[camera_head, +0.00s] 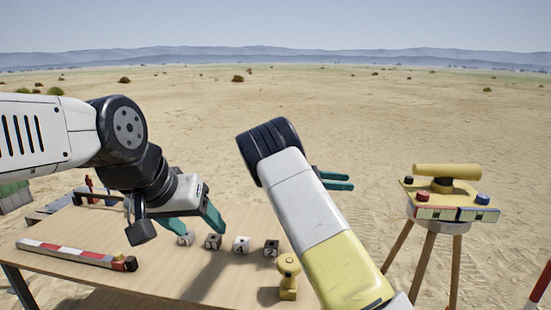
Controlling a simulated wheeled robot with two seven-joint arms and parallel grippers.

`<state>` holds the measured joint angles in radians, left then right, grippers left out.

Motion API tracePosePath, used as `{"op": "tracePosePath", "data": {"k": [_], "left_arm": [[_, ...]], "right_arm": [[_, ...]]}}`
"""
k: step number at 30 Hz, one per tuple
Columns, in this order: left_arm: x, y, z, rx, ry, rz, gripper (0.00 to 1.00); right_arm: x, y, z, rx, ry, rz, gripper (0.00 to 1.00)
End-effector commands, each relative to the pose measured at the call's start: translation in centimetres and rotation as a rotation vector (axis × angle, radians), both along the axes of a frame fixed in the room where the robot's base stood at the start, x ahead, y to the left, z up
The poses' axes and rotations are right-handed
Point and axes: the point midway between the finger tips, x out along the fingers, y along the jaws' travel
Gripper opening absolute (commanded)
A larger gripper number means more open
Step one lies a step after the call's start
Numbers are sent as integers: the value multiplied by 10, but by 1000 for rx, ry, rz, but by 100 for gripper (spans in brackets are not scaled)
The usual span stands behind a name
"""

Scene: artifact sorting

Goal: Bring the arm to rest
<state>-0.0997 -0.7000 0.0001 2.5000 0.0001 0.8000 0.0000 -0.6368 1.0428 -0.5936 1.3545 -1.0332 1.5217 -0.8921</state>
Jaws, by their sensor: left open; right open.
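My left gripper (199,226) hangs over the wooden table (150,275) with its teal fingers apart and pointing down, and nothing shows between them. The fingertips are just above or behind several small numbered cubes (241,244); I cannot tell the exact gap. My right arm (305,200) rises from the lower right across the middle of the view. My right gripper (338,181) shows behind it, to the right of the table, with its teal fingers pointing right. It is open and seems empty, and its base is hidden by the arm.
A red and white striped bar (70,254) lies on the table's left side. A small yellow knobbed object (289,278) stands near my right arm. A yellow instrument (447,190) on a wooden tripod stands at the right. Open sand lies beyond the table.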

Motion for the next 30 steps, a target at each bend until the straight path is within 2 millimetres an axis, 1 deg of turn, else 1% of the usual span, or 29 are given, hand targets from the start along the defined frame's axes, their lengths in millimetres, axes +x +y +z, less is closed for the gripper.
{"op": "tracePosePath", "data": {"k": [5, 11, 14, 17, 18, 23, 26, 30], "left_arm": [[0, 0, 0, 0, 0, 0, 62], [0, 0, 0, 0, 0, 0, 62], [0, 0, 0, 0, 0, 0, 62], [0, 0, 0, 0, 0, 0, 62], [0, 0, 0, 0, 0, 0, 62], [0, 0, 0, 0, 0, 0, 62], [0, 0, 0, 0, 0, 0, 62], [0, 0, 0, 0, 0, 0, 62]], "right_arm": [[-14, -16, 1, 99, -41, -42, 47], [-40, -35, 1, 265, -121, -112, 47], [-58, -43, 1, 376, -179, -159, 47], [-83, -49, 4, 519, -263, -225, 47], [-94, -50, 5, 584, -304, -256, 47], [-142, -42, 13, 842, -481, -388, 47], [-170, -31, 22, 988, -594, -468, 47], [-210, -11, 39, 1176, -757, -583, 47]]}}
